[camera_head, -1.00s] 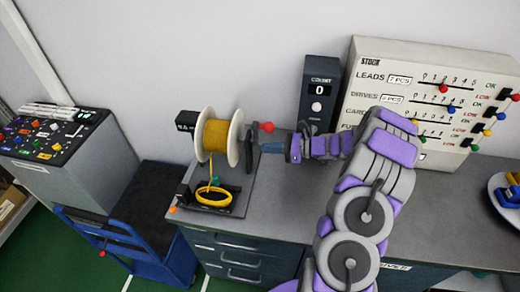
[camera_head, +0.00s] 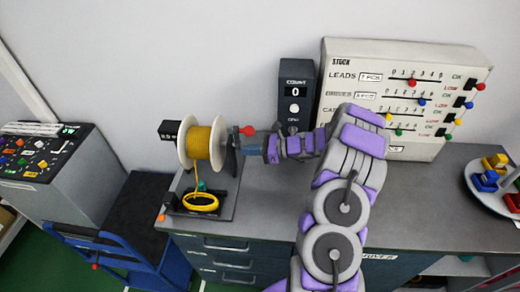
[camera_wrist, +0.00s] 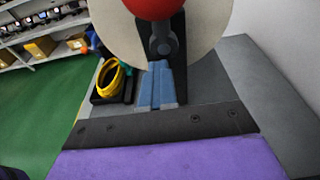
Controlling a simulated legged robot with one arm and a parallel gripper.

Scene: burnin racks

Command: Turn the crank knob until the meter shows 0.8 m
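The crank knob (camera_head: 249,131) is a red ball at the right side of a white-flanged spool of yellow cable (camera_head: 203,141). My gripper (camera_head: 246,149) reaches in from the right, just below the knob. In the wrist view the knob (camera_wrist: 153,8) is cut by the top edge, above my gripper's blue fingers (camera_wrist: 157,88). The fingers lie side by side and look shut, with nothing visible between them. Their tips point at the dark crank hub (camera_wrist: 164,42); contact cannot be told. A small black box, probably the meter (camera_head: 169,130), stands left of the spool; its reading is not legible.
A yellow cable coil (camera_head: 201,202) lies in a black tray below the spool. A COUNT box (camera_head: 295,93) showing 0 and a STOCK panel (camera_head: 380,60) stand behind my arm. A blue cart (camera_head: 95,245) is at left. The bench front right of the tray is clear.

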